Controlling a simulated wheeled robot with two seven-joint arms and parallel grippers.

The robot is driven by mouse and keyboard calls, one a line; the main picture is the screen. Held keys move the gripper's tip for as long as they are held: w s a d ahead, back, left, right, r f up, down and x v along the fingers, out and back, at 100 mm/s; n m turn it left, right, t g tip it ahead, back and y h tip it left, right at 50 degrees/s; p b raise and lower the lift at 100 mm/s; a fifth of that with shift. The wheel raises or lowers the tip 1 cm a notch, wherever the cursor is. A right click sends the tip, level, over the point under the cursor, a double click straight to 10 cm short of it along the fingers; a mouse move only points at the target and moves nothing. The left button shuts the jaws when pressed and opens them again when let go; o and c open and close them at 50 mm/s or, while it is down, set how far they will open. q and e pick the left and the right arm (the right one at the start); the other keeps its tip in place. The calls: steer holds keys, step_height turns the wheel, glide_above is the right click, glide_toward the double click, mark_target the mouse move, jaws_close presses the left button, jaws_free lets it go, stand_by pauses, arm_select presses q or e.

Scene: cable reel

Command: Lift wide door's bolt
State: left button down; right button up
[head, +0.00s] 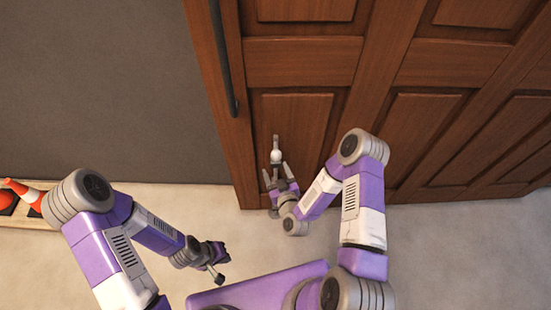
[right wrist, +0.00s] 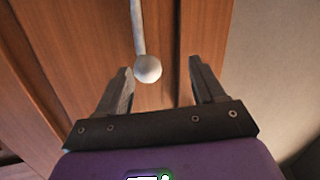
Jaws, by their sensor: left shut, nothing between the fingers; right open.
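The wide brown panelled door (head: 300,62) fills the upper right of the head view. Its bolt (head: 276,156) is a thin rod ending in a pale round knob, low on the door near its left edge. My right gripper (head: 275,173) is open just below the knob. In the right wrist view the knob (right wrist: 148,69) lies between the two fingers (right wrist: 160,80), nearer the left one, with gaps on both sides. The fingers do not grip it. My left gripper (head: 220,272) is shut and empty, away from the door at the lower middle of the head view.
A long dark handle (head: 224,60) runs along the door's left edge. A grey wall or panel (head: 110,90) is left of the door. Orange cones (head: 22,192) sit on a wooden board at the far left. Pale floor (head: 450,255) is clear at the right.

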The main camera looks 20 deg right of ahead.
mark_target(275, 152)
steer(key=shift+t+h, duration=0.6)
steer(key=shift+t, duration=0.2)
steer(key=w, duration=0.2)
steer(key=w+d+b, duration=0.1)
steer(key=w, duration=0.2)
steer(key=w+r+b, duration=0.1)
steer(key=w, duration=0.2)
steer(key=shift+d, duration=0.35)
